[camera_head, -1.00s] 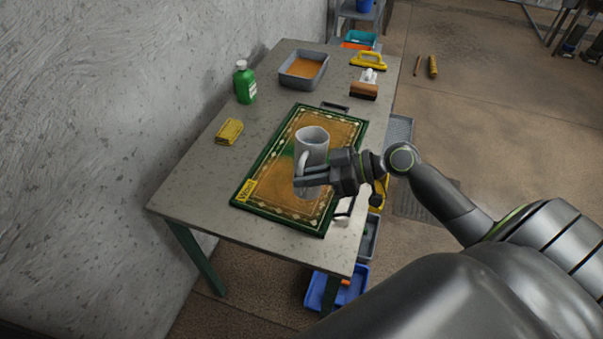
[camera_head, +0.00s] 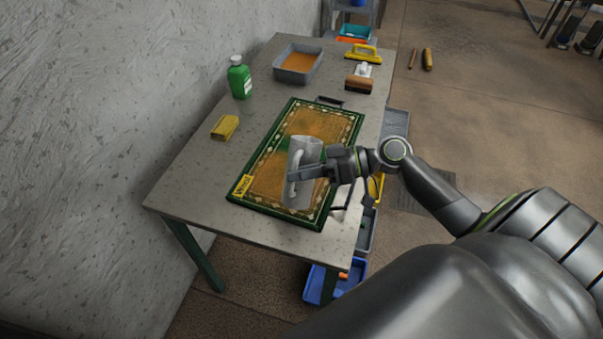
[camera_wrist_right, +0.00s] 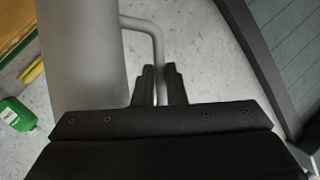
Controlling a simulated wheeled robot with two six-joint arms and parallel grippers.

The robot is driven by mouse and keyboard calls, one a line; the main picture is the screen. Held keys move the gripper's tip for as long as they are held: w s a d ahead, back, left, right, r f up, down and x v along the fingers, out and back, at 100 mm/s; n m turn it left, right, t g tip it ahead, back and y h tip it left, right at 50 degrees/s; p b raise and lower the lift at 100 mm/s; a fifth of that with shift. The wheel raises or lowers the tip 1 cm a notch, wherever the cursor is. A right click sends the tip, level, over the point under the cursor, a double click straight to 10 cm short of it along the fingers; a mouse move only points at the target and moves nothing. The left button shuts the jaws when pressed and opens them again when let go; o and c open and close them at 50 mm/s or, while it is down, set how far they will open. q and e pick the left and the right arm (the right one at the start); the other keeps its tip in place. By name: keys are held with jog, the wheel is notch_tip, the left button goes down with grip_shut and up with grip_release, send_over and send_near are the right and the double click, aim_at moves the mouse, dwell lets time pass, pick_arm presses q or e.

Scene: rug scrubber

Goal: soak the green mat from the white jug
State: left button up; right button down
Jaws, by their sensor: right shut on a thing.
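The white jug (camera_head: 299,188) is above the middle of the green mat (camera_head: 268,205), tilted, with its mouth leaning toward the far side. My right gripper (camera_head: 297,173) is shut on the jug's handle; the right wrist view shows the fingers (camera_wrist_right: 158,88) around the handle (camera_wrist_right: 157,48) beside the jug's body (camera_wrist_right: 85,55). The mat lies flat on the table, with a green patterned border, a mostly brown middle and a green patch beside the jug. I cannot make out any water stream. My left gripper is not in view.
The grey table (camera_head: 190,185) stands against the wall. A green bottle (camera_head: 240,80), a yellow sponge (camera_head: 224,128), a grey tray (camera_head: 298,64), a brush (camera_head: 359,82) and a yellow-handled tool (camera_head: 363,53) surround the mat. The near left table top is clear.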

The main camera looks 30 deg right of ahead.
jog(key=shift+w+r, duration=0.1)
dwell(0.3)
jog(key=shift+m+y+b, duration=0.3)
jog(key=shift+m, duration=0.2)
jog(key=shift+d+m, duration=0.1)
jog(key=shift+m, duration=0.2)
jog(key=shift+w+r, duration=0.1)
